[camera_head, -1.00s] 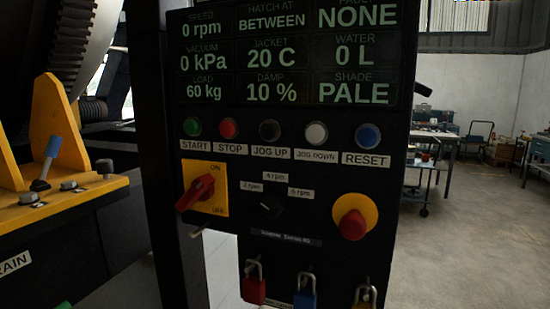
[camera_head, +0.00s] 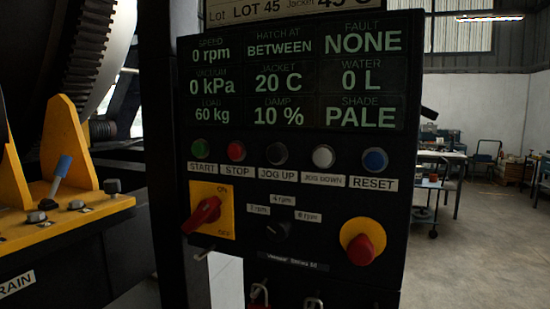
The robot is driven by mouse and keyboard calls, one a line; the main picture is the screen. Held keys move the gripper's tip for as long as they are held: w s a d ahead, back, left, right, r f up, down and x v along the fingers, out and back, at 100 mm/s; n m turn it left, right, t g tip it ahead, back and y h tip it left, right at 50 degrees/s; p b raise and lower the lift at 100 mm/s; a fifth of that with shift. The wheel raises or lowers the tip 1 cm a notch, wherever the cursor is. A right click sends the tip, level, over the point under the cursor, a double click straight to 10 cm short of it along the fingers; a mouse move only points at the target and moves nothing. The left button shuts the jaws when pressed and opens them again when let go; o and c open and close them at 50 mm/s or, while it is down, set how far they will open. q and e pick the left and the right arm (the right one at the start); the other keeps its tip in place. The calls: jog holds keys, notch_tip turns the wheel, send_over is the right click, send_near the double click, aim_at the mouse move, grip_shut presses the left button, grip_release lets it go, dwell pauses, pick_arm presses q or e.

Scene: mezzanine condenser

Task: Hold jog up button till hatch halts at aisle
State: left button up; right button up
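The black control panel (camera_head: 330,200) fills the middle of the head view. The dark jog up button (camera_head: 277,153) sits in the button row, above its JOG UP label (camera_head: 278,174). Nothing touches it. The display (camera_head: 290,75) reads hatch at BETWEEN, speed 0 rpm, fault NONE, load 60 kg. The large drum (camera_head: 98,45) shows only in part at the upper left; its hatch is not in view. Neither of my grippers is in view.
Beside the button are the red stop button (camera_head: 236,151) and white jog down button (camera_head: 323,157). A red rotary switch (camera_head: 206,211) and red mushroom knob (camera_head: 364,247) stick out below. Yellow brackets (camera_head: 65,150) stand left. Open floor (camera_head: 470,255) lies right.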

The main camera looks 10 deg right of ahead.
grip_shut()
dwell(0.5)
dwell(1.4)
